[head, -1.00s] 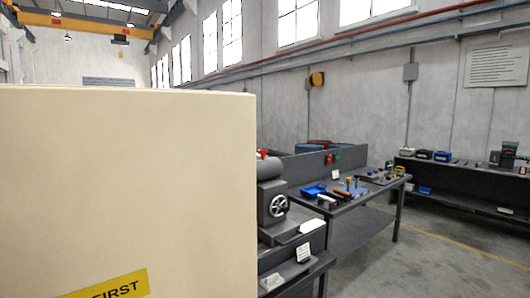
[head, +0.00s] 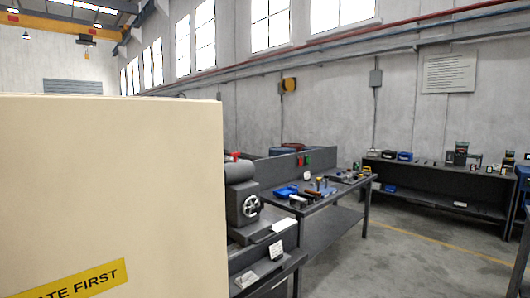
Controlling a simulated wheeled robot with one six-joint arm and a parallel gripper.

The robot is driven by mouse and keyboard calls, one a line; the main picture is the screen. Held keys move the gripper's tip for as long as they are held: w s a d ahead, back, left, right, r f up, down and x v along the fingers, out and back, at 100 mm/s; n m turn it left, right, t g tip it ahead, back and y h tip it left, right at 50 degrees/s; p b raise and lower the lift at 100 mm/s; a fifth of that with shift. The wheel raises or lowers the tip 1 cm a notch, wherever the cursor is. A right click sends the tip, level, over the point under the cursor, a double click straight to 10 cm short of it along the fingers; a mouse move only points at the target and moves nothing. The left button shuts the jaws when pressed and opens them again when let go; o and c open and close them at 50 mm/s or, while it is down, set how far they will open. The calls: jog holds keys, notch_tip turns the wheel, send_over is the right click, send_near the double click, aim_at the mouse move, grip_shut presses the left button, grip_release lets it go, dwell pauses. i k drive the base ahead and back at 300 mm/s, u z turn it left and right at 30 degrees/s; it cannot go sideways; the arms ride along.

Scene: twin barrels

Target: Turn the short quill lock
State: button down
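The short quill lock cannot be made out in the head view. A grey machine with a spoked handwheel (head: 251,206) stands on a dark bench just right of a large cream panel. Whether the lock is on this machine I cannot tell. My gripper is not in view.
The cream panel (head: 110,190) fills the near left and hides what is behind it; it carries a yellow label (head: 75,283). A workbench with tools (head: 322,203) stands past the machine. A dark shelf (head: 430,188) lines the back wall. Grey floor (head: 400,255) is open at the right.

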aim_at(234, 155)
jog(key=z, duration=0.25)
jog(key=i, duration=2.25)
jog(key=u, duration=0.6)
